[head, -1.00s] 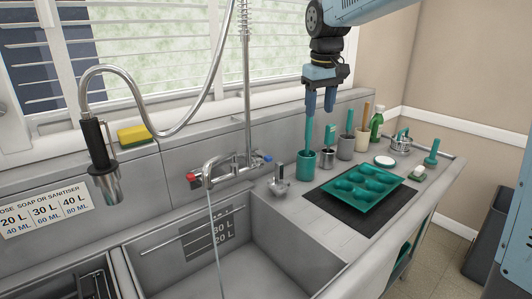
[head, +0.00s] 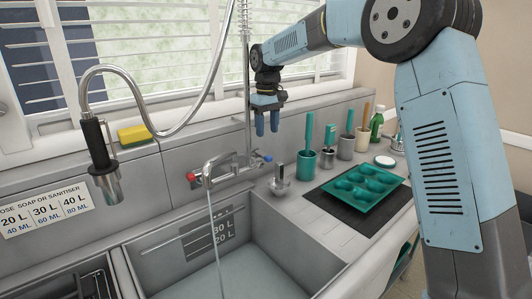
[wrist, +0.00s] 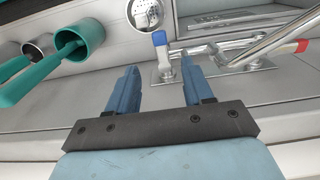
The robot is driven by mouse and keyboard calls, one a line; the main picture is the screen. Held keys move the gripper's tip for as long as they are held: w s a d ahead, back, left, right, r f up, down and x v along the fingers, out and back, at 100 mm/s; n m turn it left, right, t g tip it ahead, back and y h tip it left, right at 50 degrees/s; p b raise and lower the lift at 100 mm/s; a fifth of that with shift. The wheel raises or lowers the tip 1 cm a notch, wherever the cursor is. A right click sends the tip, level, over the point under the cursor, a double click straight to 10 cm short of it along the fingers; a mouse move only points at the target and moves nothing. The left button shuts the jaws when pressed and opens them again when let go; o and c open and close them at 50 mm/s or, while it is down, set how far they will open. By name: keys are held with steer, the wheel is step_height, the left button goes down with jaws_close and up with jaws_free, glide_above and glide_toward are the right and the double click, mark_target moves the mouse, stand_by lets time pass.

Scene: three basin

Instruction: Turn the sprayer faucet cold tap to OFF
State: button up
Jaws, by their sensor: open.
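The sprayer faucet (head: 222,170) stands at the back of the sink, with water running from its spout. Its blue-marked cold tap (head: 266,158) is on the right side and its red-marked hot tap (head: 192,177) is on the left. My gripper (head: 267,130) is open and empty, pointing down above the cold tap and apart from it. The red hot tap (wrist: 302,46) is at the far right.
A steel sprayer head (head: 104,180) hangs on its hose at left. A metal plug fitting (head: 279,182) stands right of the faucet. Green cup (head: 307,164) and other utensil pots line the wall; a green tray (head: 388,184) lies on a dark mat. The sink basin is open.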

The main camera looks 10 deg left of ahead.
mark_target(267, 156)
step_height(267, 156, down, 9)
steer(key=shift+f, duration=0.1)
stand_by(0.3)
steer(key=shift+c, duration=0.3)
